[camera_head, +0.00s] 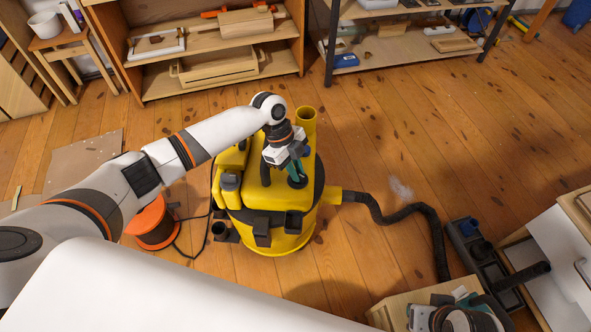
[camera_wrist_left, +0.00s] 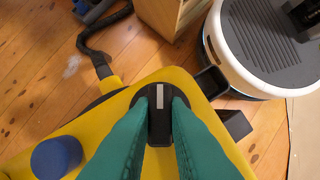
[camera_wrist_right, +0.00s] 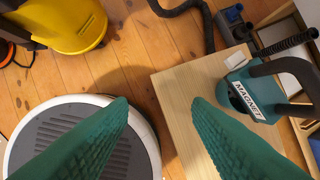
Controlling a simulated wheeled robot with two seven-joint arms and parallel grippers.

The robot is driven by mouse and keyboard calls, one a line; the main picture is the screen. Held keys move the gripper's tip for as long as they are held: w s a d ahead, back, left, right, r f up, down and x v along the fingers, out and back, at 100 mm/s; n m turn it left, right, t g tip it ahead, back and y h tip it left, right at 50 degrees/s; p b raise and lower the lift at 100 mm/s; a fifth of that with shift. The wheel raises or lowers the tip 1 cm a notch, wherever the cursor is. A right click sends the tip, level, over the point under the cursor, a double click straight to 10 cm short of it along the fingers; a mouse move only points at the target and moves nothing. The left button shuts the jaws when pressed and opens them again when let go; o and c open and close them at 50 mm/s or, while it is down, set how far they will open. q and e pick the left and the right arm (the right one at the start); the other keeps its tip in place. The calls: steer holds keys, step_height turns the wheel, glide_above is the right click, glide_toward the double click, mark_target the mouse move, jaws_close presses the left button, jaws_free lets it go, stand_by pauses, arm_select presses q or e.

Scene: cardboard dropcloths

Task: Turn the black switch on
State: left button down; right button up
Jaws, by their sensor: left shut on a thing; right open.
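A yellow shop vacuum (camera_head: 265,190) stands on the wooden floor, and its yellow top (camera_wrist_left: 80,130) fills much of the left wrist view. The black switch (camera_wrist_left: 160,122), with a pale stripe, sits on a round dark plate on that top. My left gripper (camera_head: 297,177) reaches down to the vacuum's top. In the left wrist view, the green fingers of my left gripper (camera_wrist_left: 162,103) are closed in on both sides of the switch, hiding part of it. My right gripper (camera_wrist_right: 160,105) is open and empty, above the floor between my round base and a wooden box.
A black hose (camera_head: 410,210) runs right from the vacuum. An orange cable reel (camera_head: 152,222) lies to its left. A wooden box (camera_wrist_right: 185,95) carries a green tool marked MAGNET (camera_wrist_right: 248,95). Shelves (camera_head: 205,50) stand at the back. Open floor lies right of the vacuum.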

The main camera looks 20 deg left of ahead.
arm_select(q)
steer(key=m+g, duration=0.1)
steer(key=m, duration=0.1)
steer(key=shift+w+d+m+b, duration=0.1)
steer(key=shift+w+m+b, duration=0.05)
steer(key=shift+m+b, duration=0.25)
steer(key=shift+m, duration=0.3)
steer(key=shift+m+g+y+b, duration=0.4)
steer(key=shift+m+y, duration=0.1)
steer(key=shift+m, duration=0.6)
arm_select(e)
steer(key=shift+s+d+r, duration=0.15)
steer(key=shift+s+r, duration=0.4)
steer(key=shift+r, duration=0.35)
arm_select(q)
steer(key=c, duration=1.4)
jaws_free()
steer(key=shift+r, duration=0.1)
steer(key=p+v, duration=0.1)
steer(key=v, duration=0.4)
steer(key=shift+w+r, duration=0.1)
steer(key=shift+r, duration=0.15)
steer(key=p+v, duration=0.1)
steer(key=v, duration=0.5)
steer(key=shift+r, duration=0.15)
arm_select(e)
steer(key=x, duration=0.3)
steer(key=shift+w+f, duration=0.2)
steer(key=shift+f, duration=0.05)
